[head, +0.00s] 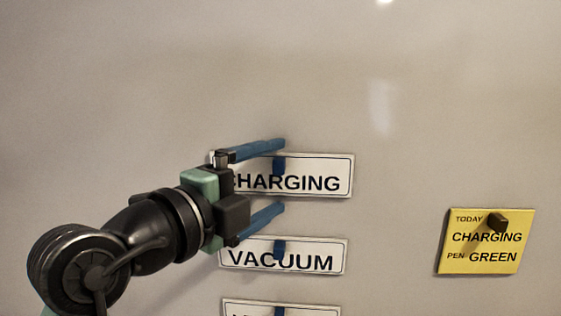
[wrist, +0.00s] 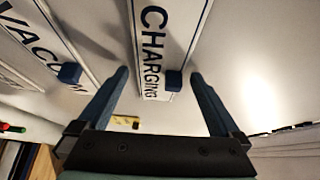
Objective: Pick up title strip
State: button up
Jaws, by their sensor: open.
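The title strips are white plates with dark borders on a pale upright board. The CHARGING strip (head: 320,184) is the topmost one in view, and a small blue tab sticks out from it. My gripper (head: 282,174) is open in front of this strip, with one blue finger near its top edge and one below it. In the wrist view the CHARGING strip (wrist: 152,50) and its blue tab (wrist: 173,80) lie between the open fingers (wrist: 160,82). Part of the strip's left end is hidden by my gripper in the head view. I cannot tell whether the fingers touch it.
The VACUUM strip (head: 322,262) is just below, and a third strip (head: 315,308) is cut off at the bottom. The board above is bare.

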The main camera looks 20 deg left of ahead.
jog(key=c, duration=1.2)
jog(key=shift+o, duration=0.2)
jog(key=shift+r, duration=0.1)
